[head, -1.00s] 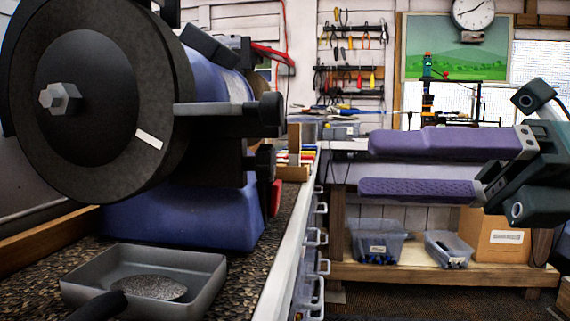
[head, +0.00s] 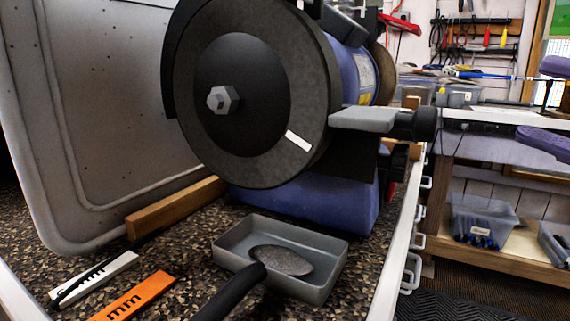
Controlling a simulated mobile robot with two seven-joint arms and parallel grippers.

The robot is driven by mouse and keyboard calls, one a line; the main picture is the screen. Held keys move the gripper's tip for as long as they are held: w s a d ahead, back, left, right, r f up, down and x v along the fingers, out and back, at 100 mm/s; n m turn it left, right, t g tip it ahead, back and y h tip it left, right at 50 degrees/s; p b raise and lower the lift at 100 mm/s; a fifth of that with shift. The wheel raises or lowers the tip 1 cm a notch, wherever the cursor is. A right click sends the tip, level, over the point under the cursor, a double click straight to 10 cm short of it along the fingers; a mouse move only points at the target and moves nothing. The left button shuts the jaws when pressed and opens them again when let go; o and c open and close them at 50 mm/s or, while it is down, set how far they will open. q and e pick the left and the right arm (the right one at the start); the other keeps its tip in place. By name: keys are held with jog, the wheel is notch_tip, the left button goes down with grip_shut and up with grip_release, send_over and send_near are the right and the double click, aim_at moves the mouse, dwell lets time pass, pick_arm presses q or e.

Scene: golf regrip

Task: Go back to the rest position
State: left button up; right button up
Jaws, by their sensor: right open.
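My right gripper (head: 530,100) shows only as two purple fingers at the right edge of the head view. The fingers are spread apart with a clear gap, and nothing is between them. The rest of that gripper is cut off by the picture's edge. My left gripper is not in view.
A bench grinder (head: 355,70) with a large dark wheel (head: 240,150) stands on a speckled worktop. An orange strip (head: 135,298) lies left. Bins (head: 487,220) sit under the right bench.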

jog(key=w+d+r+m+t+h+p, duration=0.1)
jog(key=d+r+m+t+h+p, duration=0.25)
jog(key=m+h, duration=0.7)
jog(key=s+a+f+m+g+h+p, duration=0.25)
jog(key=s+f+m+g+p, duration=0.55)
jog(key=m+g+p, duration=0.5)
jog(key=s+a+r+m+g+y+p, duration=0.3)
jog(key=s+a+m+g+p, duration=0.15)
jog(key=s+a, duration=0.5)
pick_arm(q)
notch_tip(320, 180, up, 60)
jog(key=p, duration=3.6)
pick_arm(e)
notch_tip(320, 180, up, 36)
jog(key=d+n, duration=0.1)
jog(key=d, duration=0.1)
jog(key=shift+s+t, duration=0.3)
jog(key=shift+s, duration=0.1)
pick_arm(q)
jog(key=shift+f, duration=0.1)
pick_arm(e)
jog(key=shift+r, duration=0.1)
